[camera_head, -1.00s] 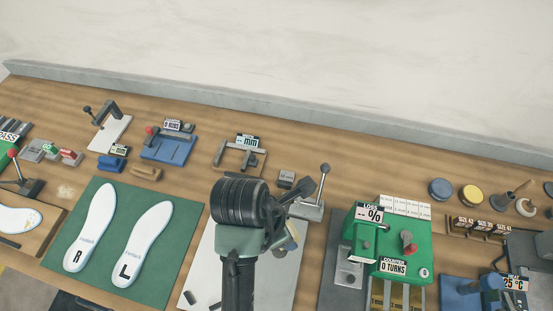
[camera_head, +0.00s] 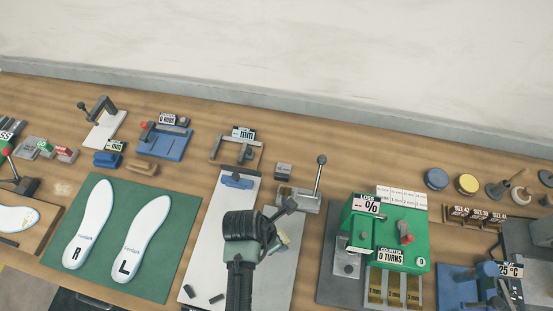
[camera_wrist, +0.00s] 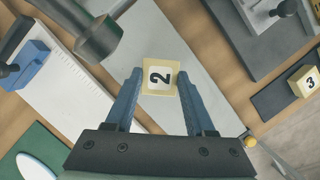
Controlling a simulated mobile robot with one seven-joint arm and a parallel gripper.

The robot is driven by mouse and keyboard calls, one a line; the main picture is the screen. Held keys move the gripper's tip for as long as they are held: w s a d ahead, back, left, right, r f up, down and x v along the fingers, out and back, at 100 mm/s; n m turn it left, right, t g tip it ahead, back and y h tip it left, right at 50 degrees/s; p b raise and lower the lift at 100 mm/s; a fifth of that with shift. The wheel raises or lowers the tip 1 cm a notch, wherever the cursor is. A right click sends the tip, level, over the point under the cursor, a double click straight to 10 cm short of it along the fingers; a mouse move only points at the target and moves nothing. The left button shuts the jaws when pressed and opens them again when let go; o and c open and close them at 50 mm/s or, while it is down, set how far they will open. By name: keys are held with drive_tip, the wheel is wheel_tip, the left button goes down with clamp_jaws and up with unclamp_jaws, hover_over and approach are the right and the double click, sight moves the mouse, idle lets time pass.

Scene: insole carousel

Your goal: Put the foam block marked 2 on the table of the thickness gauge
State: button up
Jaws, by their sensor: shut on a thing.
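The foam block marked 2 (camera_wrist: 160,78) is a pale yellow block with a white label and a black 2. My gripper (camera_wrist: 159,84) is shut on it, with one blue finger on each side. In the head view my wrist mostly hides the gripper and block, above the right part of a white board (camera_head: 207,250). Two devices at the back show mm displays: a grey bracket frame (camera_head: 214,148) on a wooden base, and a lever stand on a white base (camera_head: 104,130) further left. I cannot tell from markings which is the thickness gauge.
A lever press (camera_head: 300,200) with a raised handle stands close beside my wrist. A green loss machine (camera_head: 415,235) is at right. A block marked 3 (camera_wrist: 308,83) lies at the wrist view's right edge. A blue slider (camera_head: 237,181) sits on the board; a green mat (camera_head: 100,270) holds insoles.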

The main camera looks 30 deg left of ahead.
drive_tip(key=shift+f, duration=1.1)
drive_tip(key=o, duration=1.3)
drive_tip(key=shift+f, duration=0.15)
drive_tip(key=v, duration=1.2)
drive_tip(key=shift+w+r, duration=0.1)
drive_tip(key=shift+r, duration=0.1)
